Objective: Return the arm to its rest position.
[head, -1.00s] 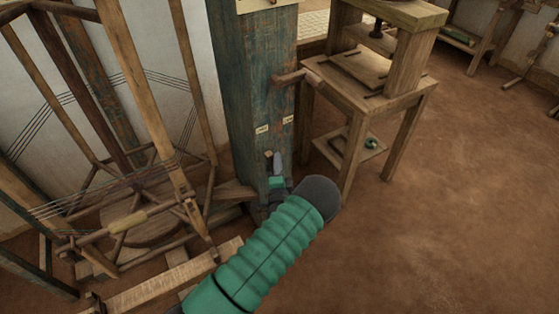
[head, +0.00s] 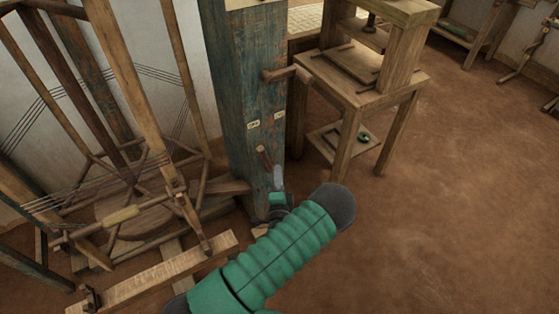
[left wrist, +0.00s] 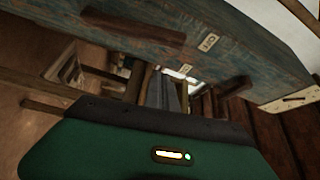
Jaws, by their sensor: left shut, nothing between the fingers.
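My left arm (head: 275,262), in a green ribbed sleeve, comes in from the bottom of the head view. Its left gripper (head: 278,181) is small and partly hidden behind the sleeve's dark end. It is shut and empty, in front of the lower part of a worn blue-green post (head: 242,95). A small wooden peg (head: 264,157) on the post is just above the fingertips, apart from them. In the left wrist view the grey fingers (left wrist: 173,92) lie close together, with the post (left wrist: 225,42) across the top. My right gripper is not in view.
A wooden stand with a press (head: 365,90) is right of the post. A thread-wound wooden frame (head: 120,150) stands at left. A long handle (head: 287,74) sticks out of the post higher up. A low beam (head: 160,275) lies at lower left. The brown floor (head: 450,200) at right is clear.

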